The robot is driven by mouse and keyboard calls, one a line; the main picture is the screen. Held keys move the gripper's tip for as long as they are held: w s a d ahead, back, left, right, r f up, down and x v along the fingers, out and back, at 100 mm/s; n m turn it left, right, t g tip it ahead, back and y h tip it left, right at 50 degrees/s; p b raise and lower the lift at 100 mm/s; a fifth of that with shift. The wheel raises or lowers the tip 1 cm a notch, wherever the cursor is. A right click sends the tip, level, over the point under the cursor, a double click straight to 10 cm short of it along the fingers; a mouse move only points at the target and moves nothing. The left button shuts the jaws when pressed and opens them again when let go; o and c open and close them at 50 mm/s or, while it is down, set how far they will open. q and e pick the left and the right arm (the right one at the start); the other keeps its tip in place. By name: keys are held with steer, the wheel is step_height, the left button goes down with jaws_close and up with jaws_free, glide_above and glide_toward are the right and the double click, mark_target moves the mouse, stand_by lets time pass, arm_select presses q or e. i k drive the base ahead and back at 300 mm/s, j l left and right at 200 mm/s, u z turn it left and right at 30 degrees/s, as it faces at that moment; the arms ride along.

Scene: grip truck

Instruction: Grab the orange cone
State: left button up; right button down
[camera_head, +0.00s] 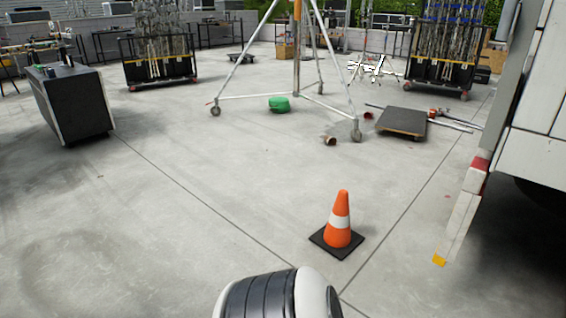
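An orange cone (341,205) with a white band stands upright on its square black base on the concrete floor, right of the middle in the head view. Nothing touches it. A black and white rounded part, which looks like part of my own body, shows at the bottom edge just in front of the cone. Neither of my grippers is in view.
A white truck (545,110) fills the right edge. A tripod stand on wheels (297,95), a green round object (279,104) and a dark flat dolly (402,123) lie beyond the cone. A black case (75,103) stands at left. The floor around the cone is clear.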

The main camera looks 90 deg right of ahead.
mark_target(337, 238)
steer(key=k+z, duration=0.1)
steer(key=z, duration=0.3)
steer(key=k+z, duration=0.15)
steer(key=z, duration=0.25)
steer(key=k+l+z, duration=0.1)
steer(key=z, duration=0.7)
steer(key=i+j+z, duration=0.1)
steer(key=z, duration=0.8)
steer(key=j+z, duration=0.15)
steer(key=z, duration=0.3)
steer(key=i+j+z, duration=0.1)
steer(key=z, duration=0.35)
steer(key=j+z, duration=0.2)
steer(key=j, duration=1.05)
